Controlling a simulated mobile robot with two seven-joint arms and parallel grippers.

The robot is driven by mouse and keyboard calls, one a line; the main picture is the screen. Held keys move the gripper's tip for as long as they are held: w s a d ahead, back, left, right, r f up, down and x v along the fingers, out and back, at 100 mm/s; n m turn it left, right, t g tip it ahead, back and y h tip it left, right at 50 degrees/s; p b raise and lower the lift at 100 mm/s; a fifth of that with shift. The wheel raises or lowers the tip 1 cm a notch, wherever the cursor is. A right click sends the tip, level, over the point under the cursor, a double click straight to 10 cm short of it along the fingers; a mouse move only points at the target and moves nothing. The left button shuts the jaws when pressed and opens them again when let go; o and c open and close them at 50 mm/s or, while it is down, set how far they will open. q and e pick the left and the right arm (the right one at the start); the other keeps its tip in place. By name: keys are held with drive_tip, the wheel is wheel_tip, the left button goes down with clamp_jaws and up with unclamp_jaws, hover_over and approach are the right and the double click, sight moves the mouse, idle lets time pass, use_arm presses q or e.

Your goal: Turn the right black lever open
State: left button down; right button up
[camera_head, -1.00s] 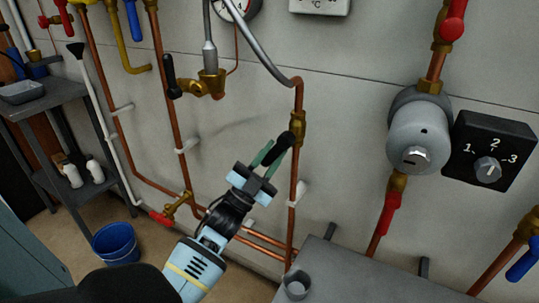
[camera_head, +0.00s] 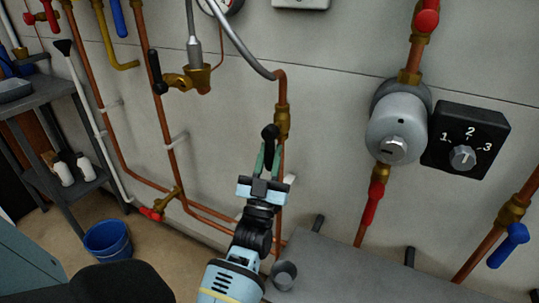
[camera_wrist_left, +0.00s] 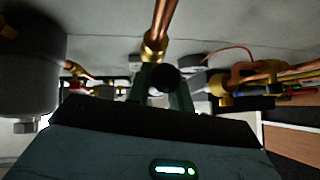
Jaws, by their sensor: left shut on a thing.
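The right black lever (camera_head: 270,133) is on a brass valve (camera_head: 282,121) in a vertical copper pipe, centre of the head view. My left gripper (camera_head: 269,154) reaches up from below and is shut on this lever, its greenish fingers on either side. The lever's rounded black end (camera_wrist_left: 163,79) shows between the fingers in the left wrist view, below the brass fitting (camera_wrist_left: 155,44). Much of the lever is hidden by the fingers. Another black lever (camera_head: 154,72) stands upright at a brass valve (camera_head: 188,80) further left. My right gripper is not in view.
A grey bench top (camera_head: 335,270) with a metal cup (camera_head: 285,275) lies below right of my gripper. A round grey metal housing (camera_head: 398,120) and a black dial box (camera_head: 466,142) are on the wall at right. A shelf and blue bucket (camera_head: 110,242) stand at left.

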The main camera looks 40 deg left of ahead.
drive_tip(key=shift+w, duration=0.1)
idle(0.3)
use_arm(q)
drive_tip(key=c, duration=1.5)
unclamp_jaws()
drive_tip(key=shift+o, duration=1.2)
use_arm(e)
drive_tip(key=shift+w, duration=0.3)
use_arm(q)
drive_tip(key=shift+f, duration=0.1)
drive_tip(key=v, duration=0.7)
drive_tip(key=shift+s+d+f+b, duration=0.2)
drive_tip(key=shift+s+f+b, duration=0.05)
drive_tip(key=shift+b, duration=0.1)
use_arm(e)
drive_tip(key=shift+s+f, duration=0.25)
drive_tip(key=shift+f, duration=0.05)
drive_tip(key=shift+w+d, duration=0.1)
